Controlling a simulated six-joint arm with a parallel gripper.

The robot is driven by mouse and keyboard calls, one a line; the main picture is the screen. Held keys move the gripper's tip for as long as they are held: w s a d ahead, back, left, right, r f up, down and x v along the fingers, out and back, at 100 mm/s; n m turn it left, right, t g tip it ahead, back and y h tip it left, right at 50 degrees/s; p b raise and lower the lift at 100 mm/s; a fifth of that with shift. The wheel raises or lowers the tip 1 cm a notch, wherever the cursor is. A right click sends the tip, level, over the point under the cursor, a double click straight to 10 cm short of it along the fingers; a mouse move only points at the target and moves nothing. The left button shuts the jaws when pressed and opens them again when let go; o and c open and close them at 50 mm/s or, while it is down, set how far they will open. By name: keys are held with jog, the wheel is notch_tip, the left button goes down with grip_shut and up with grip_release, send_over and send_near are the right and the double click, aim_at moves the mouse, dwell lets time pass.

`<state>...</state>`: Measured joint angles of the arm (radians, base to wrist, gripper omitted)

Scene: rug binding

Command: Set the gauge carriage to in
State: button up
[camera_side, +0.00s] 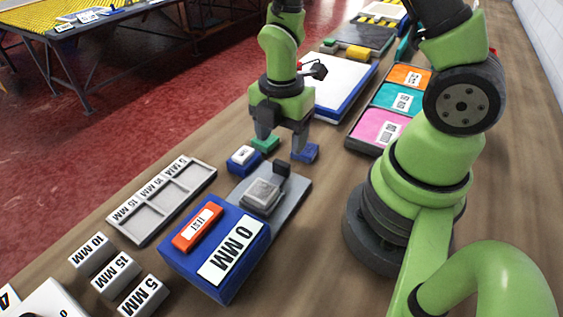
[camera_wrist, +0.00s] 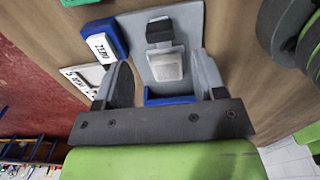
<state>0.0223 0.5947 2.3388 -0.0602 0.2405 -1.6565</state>
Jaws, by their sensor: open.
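The gauge has a blue box (camera_side: 177,262) with an orange TEST button (camera_side: 197,229) and a display (camera_side: 233,251) reading 0 MM. A grey plate (camera_side: 291,199) runs back from it. On the plate sits a light grey block (camera_side: 262,195), apparently the gauge carriage, close to a dark upright piece (camera_side: 281,170). The wrist view also shows the block (camera_wrist: 166,67) and dark piece (camera_wrist: 160,31). My gripper (camera_side: 284,143) is open and empty, above and beyond the gauge in the side view. In the wrist view its fingers (camera_wrist: 164,84) spread across the plate's width.
A blue ZERO button (camera_side: 243,159) stands left of the plate. A grey tray (camera_side: 164,202) with labelled slots lies left. Loose gauge blocks (camera_side: 115,270) lie at front left. A green block (camera_side: 265,143) and coloured bins (camera_side: 378,128) are farther back.

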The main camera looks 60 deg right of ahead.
aim_at(281, 163)
notch_tip(281, 163, down, 7)
jog(key=shift+f, duration=0.2)
dwell(0.3)
